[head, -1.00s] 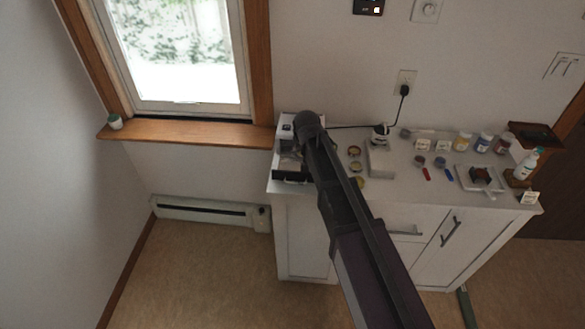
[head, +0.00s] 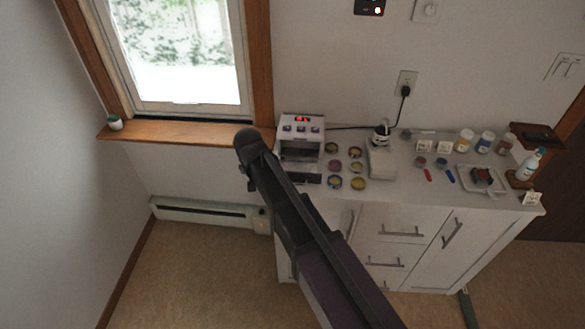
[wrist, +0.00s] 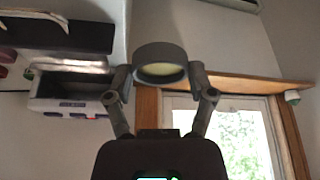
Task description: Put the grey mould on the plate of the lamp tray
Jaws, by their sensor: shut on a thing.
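The grey mould (wrist: 158,56) is a round ring with a pale yellow inside. In the wrist view my gripper (wrist: 160,77) is shut on it, one finger on each side. The mould is in the air, apart from the lamp. The lamp (head: 301,130) is a white box with a red display at the left end of the cabinet top. It shows tipped over in the wrist view (wrist: 68,106). Its dark tray (head: 309,178) shows low at its front, and its plate is not clearly seen. In the head view my arm's end is left of the lamp and hides the mould.
Several round coloured pots (head: 335,166) stand just right of the lamp. A white block (head: 381,163), jars (head: 487,139) and a small tray (head: 462,184) are further right. The window sill (head: 190,134) is behind my arm's end. The floor at left is clear.

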